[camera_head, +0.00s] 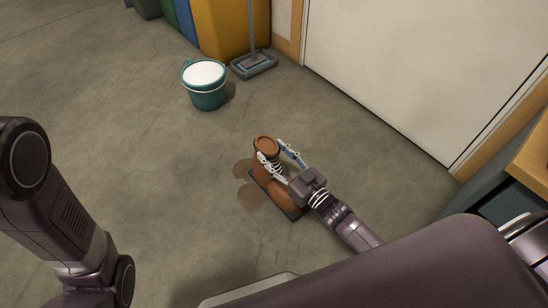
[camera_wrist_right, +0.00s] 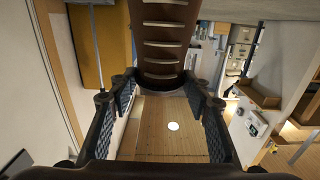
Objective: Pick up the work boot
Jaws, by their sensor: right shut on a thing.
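The brown work boot (camera_head: 266,142) is in the middle of the head view, with its round top opening up and a dark-edged sole below. My right gripper (camera_head: 273,153) is shut on the boot's upper part, one finger on each side. The gripper covers much of the boot's middle. In the right wrist view the boot's laced front (camera_wrist_right: 164,42) rises between the fingers of the gripper (camera_wrist_right: 160,78). I cannot tell whether the sole touches the floor. My left arm shows at the left of the head view, but its gripper is out of view.
A teal bucket (camera_head: 206,88) with white contents stands behind the boot, near a mop or broom (camera_head: 254,65) and colored bins (camera_head: 225,25). A white door (camera_head: 390,65) is at the right. The floor left of the boot is open, with brown patches beside it.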

